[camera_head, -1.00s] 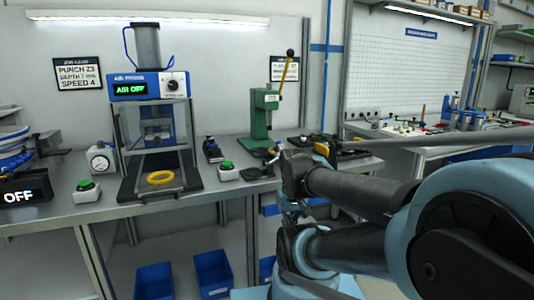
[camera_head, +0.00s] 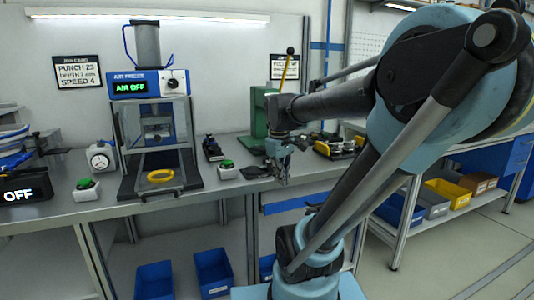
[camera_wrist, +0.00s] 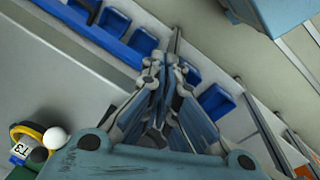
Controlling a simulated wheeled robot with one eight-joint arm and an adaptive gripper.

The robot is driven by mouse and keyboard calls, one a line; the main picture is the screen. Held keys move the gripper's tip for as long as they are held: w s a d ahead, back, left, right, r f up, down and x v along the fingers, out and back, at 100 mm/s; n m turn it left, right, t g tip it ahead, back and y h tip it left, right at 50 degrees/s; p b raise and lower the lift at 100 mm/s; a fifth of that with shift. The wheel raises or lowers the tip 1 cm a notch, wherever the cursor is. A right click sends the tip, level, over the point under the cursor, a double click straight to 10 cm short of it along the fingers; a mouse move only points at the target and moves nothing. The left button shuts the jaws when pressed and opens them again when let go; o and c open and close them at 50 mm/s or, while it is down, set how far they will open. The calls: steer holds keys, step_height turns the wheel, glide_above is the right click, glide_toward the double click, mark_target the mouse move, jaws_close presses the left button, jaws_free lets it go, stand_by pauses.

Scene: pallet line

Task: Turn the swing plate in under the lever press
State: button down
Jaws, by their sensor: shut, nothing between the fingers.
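The green lever press (camera_head: 261,118) stands on the bench, right of the air press. Its yellow lever (camera_head: 285,72) with a black ball rises above it, and my arm hides part of its right side. A dark flat piece (camera_head: 256,172) at the press's foot looks like the swing plate, sticking out toward the front edge. I cannot tell its exact angle. My gripper (camera_head: 284,182) is shut and empty, pointing down just right of this piece at the bench's front. In the wrist view my gripper (camera_wrist: 166,62) points past the bench edge toward blue bins.
The air press (camera_head: 148,85) with a yellow ring (camera_head: 160,176) stands to the left. A green button box (camera_head: 227,170) sits close left of the dark piece. A yellow-and-black item (camera_head: 338,146) lies right of my gripper. Blue bins (camera_head: 212,272) stand below the bench.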

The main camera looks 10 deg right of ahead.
steer(key=w+a+r+n, duration=0.2)
steer(key=w+r+n, duration=0.1)
steer(key=w, duration=0.5)
steer(key=w+a+r+n+g+h, duration=0.1)
steer(key=w+a+r+n, duration=0.2)
steer(key=w, duration=0.5)
steer(key=w+a+r+n+h, duration=0.1)
steer(key=w+a+r+n, duration=0.1)
steer(key=w+r+n, duration=0.3)
steer(key=w, duration=0.3)
steer(key=shift+a+n, duration=0.2)
steer(key=shift+n, duration=0.1)
steer(key=shift+f, duration=0.1)
steer(key=x, duration=0.9)
steer(key=shift+s+d+f, duration=0.1)
steer(key=shift+d+f, duration=0.05)
steer(key=shift+f, duration=0.25)
steer(key=shift+d, duration=2)
